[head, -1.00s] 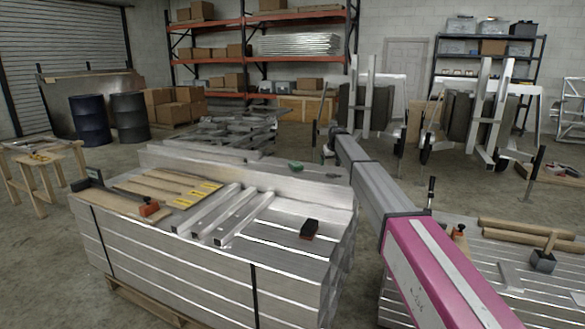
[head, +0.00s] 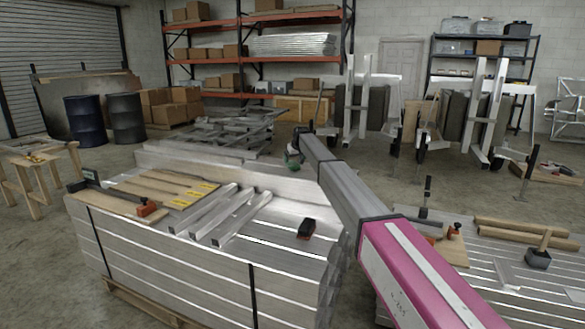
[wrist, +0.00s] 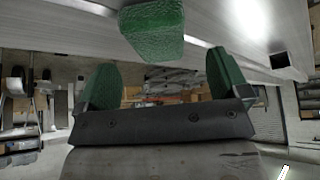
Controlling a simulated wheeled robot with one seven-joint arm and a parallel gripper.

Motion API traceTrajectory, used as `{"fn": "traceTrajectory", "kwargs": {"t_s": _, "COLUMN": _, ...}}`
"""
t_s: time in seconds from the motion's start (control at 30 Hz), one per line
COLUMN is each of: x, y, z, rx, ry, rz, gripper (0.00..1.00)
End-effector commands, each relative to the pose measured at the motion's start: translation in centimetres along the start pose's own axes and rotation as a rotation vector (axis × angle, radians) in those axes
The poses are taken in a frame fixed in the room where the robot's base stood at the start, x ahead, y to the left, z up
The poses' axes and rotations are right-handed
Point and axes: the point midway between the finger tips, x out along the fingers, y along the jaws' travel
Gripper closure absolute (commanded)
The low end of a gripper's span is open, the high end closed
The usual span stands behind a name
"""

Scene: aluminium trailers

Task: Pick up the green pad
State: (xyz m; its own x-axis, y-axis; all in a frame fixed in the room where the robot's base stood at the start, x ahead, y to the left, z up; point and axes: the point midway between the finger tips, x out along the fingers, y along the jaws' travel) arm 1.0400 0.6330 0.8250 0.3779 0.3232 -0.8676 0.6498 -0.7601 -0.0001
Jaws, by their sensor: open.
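The green pad (head: 292,164) lies on the aluminium ledge at the back of the large stack in the head view, right at the end of my arm. In the wrist view the pad (wrist: 152,30) is a textured green block against the aluminium surface at the top. My gripper (wrist: 162,64) is open, with two green-faced fingers spread wide and nothing between them. The pad appears beyond the fingertips, roughly centred between them and apart from them. In the head view my gripper is small and partly hidden by my arm, so its contact with the pad cannot be told there.
The aluminium stack (head: 180,265) carries loose square tubes (head: 240,217), wooden boards (head: 150,187), an orange-tipped clamp (head: 146,208) and a dark red block (head: 306,229). A second stack (head: 480,265) with a mallet (head: 538,257) stands at right. Concrete floor lies between the stacks and shelves.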

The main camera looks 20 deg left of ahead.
Motion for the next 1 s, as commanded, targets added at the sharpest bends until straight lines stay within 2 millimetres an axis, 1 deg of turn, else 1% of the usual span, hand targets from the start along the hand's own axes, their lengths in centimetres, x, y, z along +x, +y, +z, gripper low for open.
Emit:
{"fn": "traceTrajectory", "kwargs": {"t_s": 0.2, "x": 3.0, "y": 0.1, "z": -0.6, "rx": 0.000, "ry": 0.000, "rz": 0.000, "gripper": 0.06}}
{"fn": "traceTrajectory", "kwargs": {"t_s": 0.33, "x": 4.4, "y": 0.1, "z": -0.4, "rx": 0.000, "ry": -0.001, "rz": 0.000, "gripper": 0.06}}
{"fn": "traceTrajectory", "kwargs": {"t_s": 1.0, "x": 4.8, "y": 0.1, "z": -0.2, "rx": 0.000, "ry": 0.000, "rz": 0.000, "gripper": 0.06}}
